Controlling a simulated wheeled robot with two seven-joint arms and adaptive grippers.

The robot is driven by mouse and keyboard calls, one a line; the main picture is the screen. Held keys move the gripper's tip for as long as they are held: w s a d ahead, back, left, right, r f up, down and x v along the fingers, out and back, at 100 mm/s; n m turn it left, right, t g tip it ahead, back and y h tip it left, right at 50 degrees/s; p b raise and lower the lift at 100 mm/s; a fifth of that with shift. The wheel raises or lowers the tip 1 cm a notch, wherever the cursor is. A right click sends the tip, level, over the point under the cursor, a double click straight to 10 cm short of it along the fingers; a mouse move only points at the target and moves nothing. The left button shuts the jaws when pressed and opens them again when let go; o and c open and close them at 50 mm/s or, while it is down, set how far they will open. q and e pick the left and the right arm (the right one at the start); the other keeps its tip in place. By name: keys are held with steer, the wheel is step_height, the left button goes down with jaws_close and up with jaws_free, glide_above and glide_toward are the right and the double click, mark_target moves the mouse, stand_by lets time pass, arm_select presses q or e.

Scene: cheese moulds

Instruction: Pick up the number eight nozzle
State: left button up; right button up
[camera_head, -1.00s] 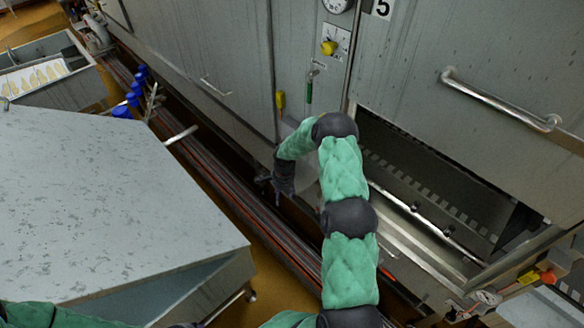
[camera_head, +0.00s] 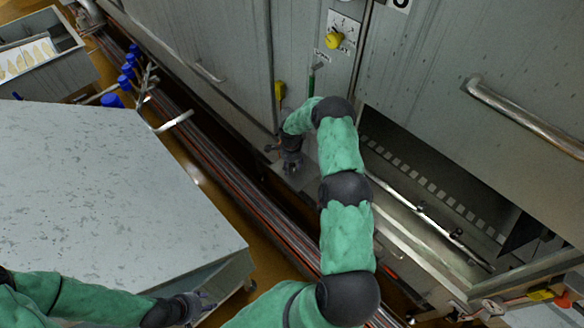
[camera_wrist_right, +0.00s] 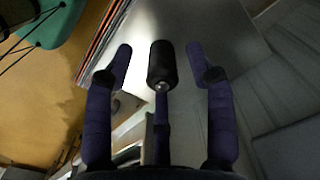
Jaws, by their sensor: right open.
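I cannot make out a nozzle marked with an eight in either view. My right gripper (camera_head: 290,165) hangs down in front of the grey metal machine, left of its open lower bay. In the right wrist view the right gripper (camera_wrist_right: 160,62) has its dark fingers spread apart, and a black rounded piece shows between them. That piece looks like a middle finger; I see nothing held. My left gripper (camera_head: 203,303) is at the bottom, by the near corner of the grey table; its fingers are too small to read.
The grey table (camera_head: 90,200) fills the left. Blue-capped fittings (camera_head: 126,75) stand on a metal branch behind it. Pipes (camera_head: 235,180) run along the floor between table and machine. The machine's open bay (camera_head: 430,195) is at right, below a door handle (camera_head: 520,118).

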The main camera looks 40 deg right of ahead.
steer(key=shift+f, duration=0.6)
steer(key=c, duration=1.1)
steer(key=shift+o, duration=0.2)
steer(key=shift+r, duration=0.2)
steer(key=shift+r, duration=0.55)
steer(key=s+a+r+b, duration=0.1)
steer(key=s+a+r, duration=0.8)
steer(key=s+r, duration=0.2)
steer(key=shift+r+b, duration=0.3)
steer(key=shift+b, duration=0.1)
